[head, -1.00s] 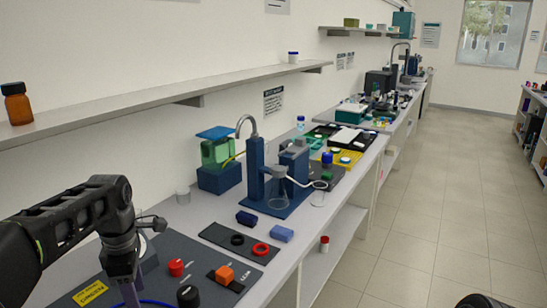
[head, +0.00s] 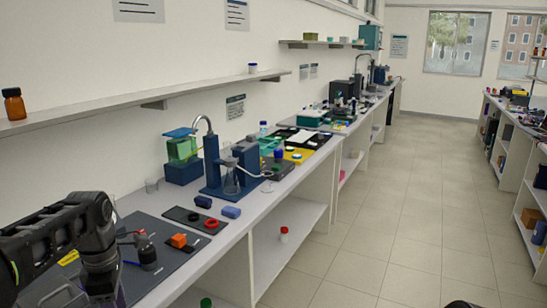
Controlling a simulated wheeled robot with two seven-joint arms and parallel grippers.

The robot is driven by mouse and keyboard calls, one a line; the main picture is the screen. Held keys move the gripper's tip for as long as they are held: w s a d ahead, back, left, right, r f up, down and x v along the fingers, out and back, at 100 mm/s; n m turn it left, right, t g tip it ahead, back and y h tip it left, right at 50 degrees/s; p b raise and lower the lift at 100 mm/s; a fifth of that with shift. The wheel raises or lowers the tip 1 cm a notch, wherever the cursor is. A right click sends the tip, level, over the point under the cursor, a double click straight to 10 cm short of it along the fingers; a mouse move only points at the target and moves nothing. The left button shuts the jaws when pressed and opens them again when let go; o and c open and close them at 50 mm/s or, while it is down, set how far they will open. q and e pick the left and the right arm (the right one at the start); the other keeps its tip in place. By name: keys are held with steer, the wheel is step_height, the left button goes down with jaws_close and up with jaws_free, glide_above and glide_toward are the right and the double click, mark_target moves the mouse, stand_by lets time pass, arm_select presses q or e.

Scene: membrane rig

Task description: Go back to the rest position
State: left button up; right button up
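My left arm (head: 75,235) comes in at the lower left, over the near end of the bench and its dark panel. Its gripper points down near the bottom edge, and its fingertips are not clear, so I cannot tell whether it is open or shut. My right gripper is not in view; only a small dark shape shows at the bottom edge. On the bench stand the blue membrane rig (head: 230,165) with a glass flask (head: 231,182), and a green tank (head: 182,149) on a blue base.
A dark mat (head: 180,214) holds a black and a red ring (head: 212,224). A wall shelf (head: 130,101) runs above. The tiled floor (head: 370,220) to the right is clear.

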arm_select(q)
steer(key=w+d+f+m+t, duration=0.4)
steer(key=w+d+f+m, duration=0.1)
steer(key=w+m, duration=0.35)
steer(key=s+d+f+m+t+h, duration=0.1)
steer(key=d+f+m, duration=0.2)
steer(key=d+f, duration=0.3)
steer(key=d+f+m+h, duration=0.1)
steer(key=d+f+m, duration=0.25)
steer(key=f, duration=0.45)
steer(key=s+d+f+m+g+h, duration=0.1)
steer(key=s+d+f+m, duration=0.15)
steer(key=s+f, duration=0.4)
steer(key=s+d+f+m, duration=0.2)
steer(key=s+d+f, duration=0.2)
steer(key=s+f, duration=0.3)
steer(key=s+d+f+g, duration=0.1)
steer(key=s+f, duration=0.3)
steer(key=s, duration=0.4)
steer(key=s+d+f+g+h, duration=0.1)
steer(key=s+d+f+g, duration=0.1)
steer(key=s, duration=0.6)
steer(key=shift+s+d+f, duration=0.35)
steer(key=shift+d+f, duration=0.3)
steer(key=shift+f, duration=0.3)
